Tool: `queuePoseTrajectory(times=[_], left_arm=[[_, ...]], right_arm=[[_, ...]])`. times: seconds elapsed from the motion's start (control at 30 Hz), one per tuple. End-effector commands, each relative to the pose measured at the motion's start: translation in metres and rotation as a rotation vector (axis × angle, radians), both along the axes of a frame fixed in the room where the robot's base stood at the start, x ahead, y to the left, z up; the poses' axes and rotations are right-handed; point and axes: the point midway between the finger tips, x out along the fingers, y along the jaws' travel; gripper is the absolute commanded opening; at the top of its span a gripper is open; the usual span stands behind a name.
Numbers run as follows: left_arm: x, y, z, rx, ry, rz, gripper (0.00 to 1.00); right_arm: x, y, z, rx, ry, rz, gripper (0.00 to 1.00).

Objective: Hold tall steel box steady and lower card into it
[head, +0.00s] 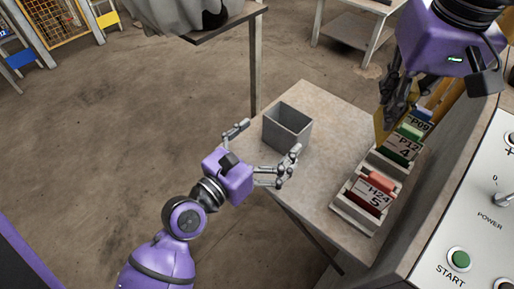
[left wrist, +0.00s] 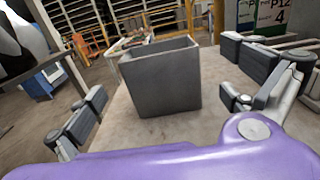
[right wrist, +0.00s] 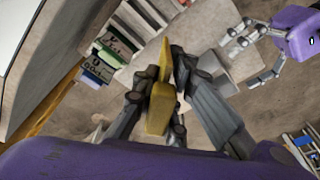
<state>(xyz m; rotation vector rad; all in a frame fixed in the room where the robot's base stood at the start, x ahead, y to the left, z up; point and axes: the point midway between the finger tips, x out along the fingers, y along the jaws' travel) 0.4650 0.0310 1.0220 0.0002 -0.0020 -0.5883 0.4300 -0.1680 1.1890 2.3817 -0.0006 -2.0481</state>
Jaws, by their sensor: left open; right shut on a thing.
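The tall steel box (head: 287,128) is grey, open at the top and upright on the table (head: 308,184). In the left wrist view the steel box (left wrist: 162,80) stands ahead between the open fingers. My left gripper (head: 264,152) is open in front of the box, its fingers apart and not visibly touching it. My right gripper (head: 390,112) is shut on a yellow card (head: 379,126), held above the card rack. The yellow card (right wrist: 158,105) also shows between the fingers in the right wrist view.
A rack (head: 352,212) with several labelled cards, including H24 (head: 376,192) and P12 (head: 404,147), stands along the table's right side. A control panel (head: 470,215) lies to the right. A grey-draped table (head: 225,22) stands behind. Bare table lies between box and rack.

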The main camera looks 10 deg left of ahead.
Motion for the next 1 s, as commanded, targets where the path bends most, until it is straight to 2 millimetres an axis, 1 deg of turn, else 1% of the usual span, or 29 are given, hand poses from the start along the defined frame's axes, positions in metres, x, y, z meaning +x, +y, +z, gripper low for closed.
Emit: queuePoseTrajectory(times=[0.03, 0.1, 0.2, 0.33, 0.5, 0.77, 1.0], left_arm=[[0.009, -0.007, 0.004, -0.002, -0.006, -0.001, 1.00], [0.020, -0.014, 0.003, -0.002, -0.005, -0.001, 1.00], [0.033, -0.022, 0.003, -0.001, -0.004, -0.001, 1.00], [0.044, -0.030, 0.001, 0.000, -0.002, -0.001, 1.00], [0.051, -0.034, 0.000, -0.001, 0.001, 0.000, 1.00], [0.051, -0.035, 0.000, 0.000, 0.001, 0.000, 1.00], [0.051, -0.034, 0.000, 0.001, 0.001, 0.000, 0.69]], right_arm=[[-0.001, 0.000, 0.007, 0.000, -0.009, 0.000, 0.00], [-0.001, 0.000, 0.011, 0.000, -0.014, 0.000, 0.00], [-0.002, 0.000, 0.015, 0.000, -0.020, 0.000, 0.00], [-0.002, 0.000, 0.018, 0.000, -0.024, 0.000, 0.00], [-0.002, 0.000, 0.019, 0.000, -0.026, 0.000, 0.00], [-0.002, 0.000, 0.019, 0.000, -0.026, 0.000, 0.00], [-0.002, 0.000, 0.019, 0.000, -0.026, 0.000, 0.00]])
